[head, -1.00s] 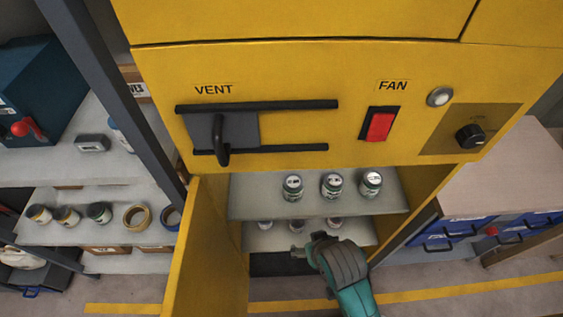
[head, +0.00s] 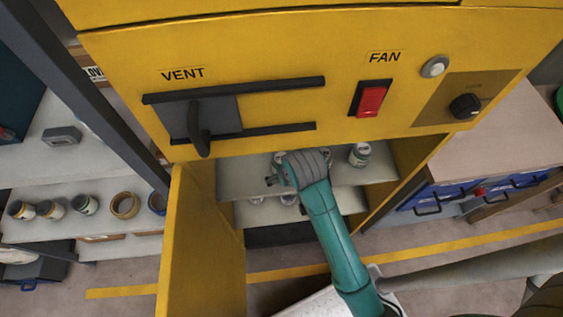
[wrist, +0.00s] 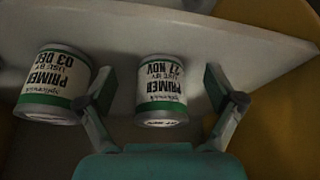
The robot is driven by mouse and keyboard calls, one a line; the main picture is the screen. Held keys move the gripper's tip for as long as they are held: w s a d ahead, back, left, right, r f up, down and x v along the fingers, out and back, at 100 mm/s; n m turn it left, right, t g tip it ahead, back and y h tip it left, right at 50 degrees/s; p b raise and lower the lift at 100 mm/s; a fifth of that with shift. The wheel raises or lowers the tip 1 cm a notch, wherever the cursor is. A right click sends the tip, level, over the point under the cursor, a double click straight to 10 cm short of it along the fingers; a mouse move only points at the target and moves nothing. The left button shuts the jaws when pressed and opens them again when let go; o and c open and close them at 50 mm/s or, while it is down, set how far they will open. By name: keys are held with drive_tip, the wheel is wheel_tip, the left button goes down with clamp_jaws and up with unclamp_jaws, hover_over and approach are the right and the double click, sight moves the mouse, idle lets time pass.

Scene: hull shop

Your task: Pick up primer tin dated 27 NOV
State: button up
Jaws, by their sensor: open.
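The primer tin dated 27 NOV (wrist: 161,85) is white with a green band and appears upside down in the wrist view. It stands between the two spread fingers of my gripper (wrist: 160,97), with a gap on each side. A similar tin dated 03 DEC (wrist: 52,82) is to the left, just outside the left finger. In the head view my gripper (head: 274,179) reaches into the yellow cabinet and hides part of its tins; their dates cannot be read there.
The upper shelf (head: 236,178) holds a tin (head: 360,155) at the right. More tins show on the lower shelf (head: 240,213). The open yellow door (head: 200,245) stands at the left. A side rack (head: 95,235) holds several tins and tape rolls.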

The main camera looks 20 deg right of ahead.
sight(280, 161)
drive_tip(key=w, duration=0.5)
drive_tip(key=shift+w+d+f, duration=0.1)
drive_tip(key=shift+d+f, duration=0.15)
drive_tip(key=shift+f, duration=0.15)
drive_tip(key=shift+w+f, duration=0.1)
drive_tip(key=shift+f, duration=0.05)
drive_tip(key=c, duration=1.3)
drive_tip(key=shift+c, duration=0.9)
